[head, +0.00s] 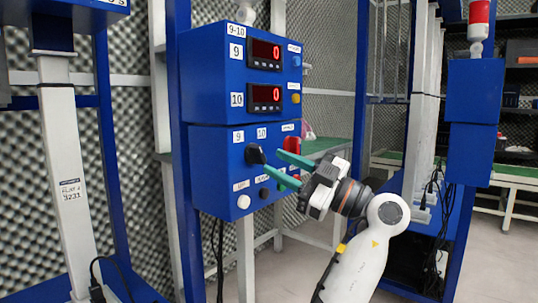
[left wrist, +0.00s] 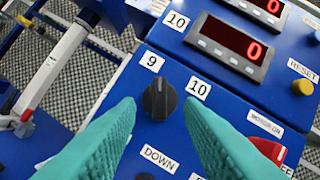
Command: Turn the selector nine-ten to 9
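The selector nine-ten is a black knob (head: 255,154) on the lower blue box, below the labels 9 and 10. In the left wrist view the knob (left wrist: 159,101) stands between and just beyond my fingertips; its light mark appears to point up toward the 9 label (left wrist: 152,61) rather than the 10 label (left wrist: 198,88). My left gripper (head: 273,161) has green fingers, spread open in front of the panel; it also shows in the left wrist view (left wrist: 160,108). I see no clear contact with the knob. My right gripper is not in view.
A red motor switch (head: 291,146) sits right of the knob, close to the upper finger. A white button (head: 243,202) and a dark button (head: 264,193) lie below. The upper box (head: 214,75) has two displays reading 0 and a yellow button (head: 295,98).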

